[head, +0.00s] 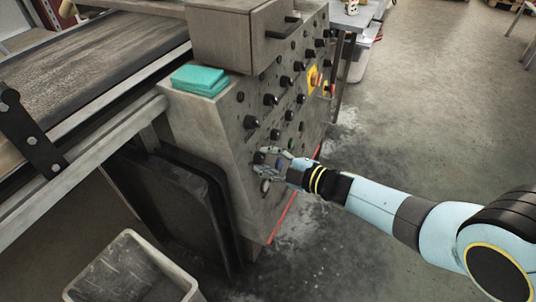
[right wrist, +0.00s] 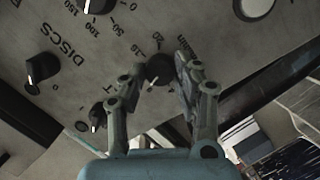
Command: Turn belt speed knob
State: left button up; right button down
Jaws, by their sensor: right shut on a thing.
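My right gripper (head: 266,162) is at the lower near part of the grey control panel (head: 235,150), its arm coming in from the right. In the right wrist view its two fingers (right wrist: 158,78) are shut on a black knob (right wrist: 158,68), one on each side. The knob has a pale pointer mark and a printed scale beside it; I take it for the belt speed knob, though its label is partly hidden by the fingers. My left gripper is not in view.
Several other black knobs sit close by, such as one beside the word DISCS (right wrist: 42,70). A yellow-backed switch (head: 314,77) is farther along. A teal cloth (head: 199,80) lies on the cabinet, beside the conveyor belt (head: 90,65). A grey bin (head: 130,270) stands below. The floor at right is open.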

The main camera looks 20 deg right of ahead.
jog(key=m+g+p, duration=0.1)
jog(key=m+p, duration=0.1)
jog(key=m, duration=0.3)
jog(key=shift+d+r, duration=0.1)
jog(key=shift+r, duration=0.05)
jog(key=m+g+p, duration=0.1)
jog(key=m, duration=0.3)
jog(key=shift+y, duration=0.3)
jog(key=m, duration=0.3)
jog(key=shift+m+g+y, duration=0.3)
jog(key=shift+g, duration=0.1)
jog(key=shift+m, duration=1.1)
jog(key=shift+m+y+b, duration=0.3)
jog(key=shift+m, duration=0.1)
